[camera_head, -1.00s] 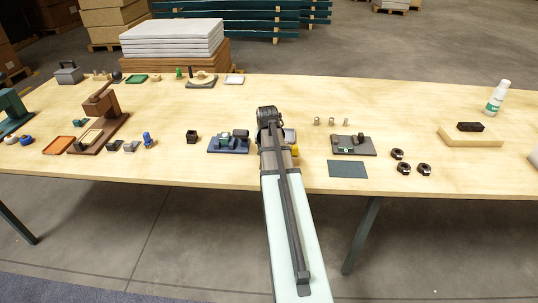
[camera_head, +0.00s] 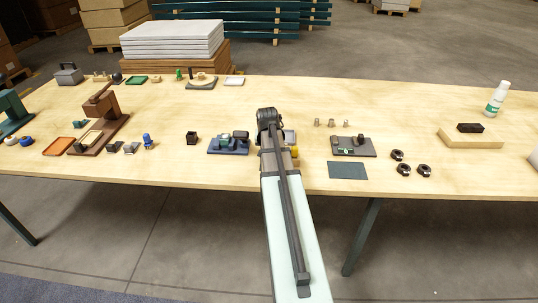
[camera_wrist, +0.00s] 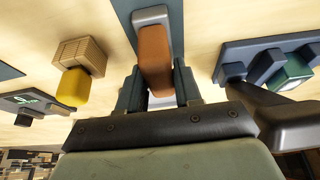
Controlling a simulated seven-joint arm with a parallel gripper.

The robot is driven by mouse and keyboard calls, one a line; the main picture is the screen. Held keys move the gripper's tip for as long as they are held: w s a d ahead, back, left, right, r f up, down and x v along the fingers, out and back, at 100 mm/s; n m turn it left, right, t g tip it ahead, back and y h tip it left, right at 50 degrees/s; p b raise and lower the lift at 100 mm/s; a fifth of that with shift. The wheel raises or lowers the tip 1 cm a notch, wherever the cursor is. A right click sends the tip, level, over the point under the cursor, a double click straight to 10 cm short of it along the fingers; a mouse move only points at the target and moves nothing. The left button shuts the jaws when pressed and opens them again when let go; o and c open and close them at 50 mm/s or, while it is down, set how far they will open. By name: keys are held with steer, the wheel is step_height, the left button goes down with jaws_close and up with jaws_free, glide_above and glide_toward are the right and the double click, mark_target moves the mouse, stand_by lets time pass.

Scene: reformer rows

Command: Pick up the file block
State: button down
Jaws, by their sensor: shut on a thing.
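My gripper (camera_wrist: 161,90) is shut on a long block in the wrist view, with a dark finger on each side. I take this as the file block (camera_wrist: 155,50): it has a brown pad and a grey, rounded end. A dark blue-grey strip (camera_wrist: 122,9) shows beside and behind it. I cannot tell whether the block touches the surface below. In the head view my arm covers the gripper and most of the block.
A wooden block with a yellow end (camera_wrist: 74,86) lies close to one side of my gripper. A blue fixture (camera_head: 228,150) is close on the other. A dark plate with parts (camera_head: 368,153) and a flat mat (camera_head: 347,170) lie to the right.

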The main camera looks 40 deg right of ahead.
steer(key=shift+r, duration=5.05)
steer(key=c, duration=1.4)
jaws_free()
steer(key=c, duration=0.3)
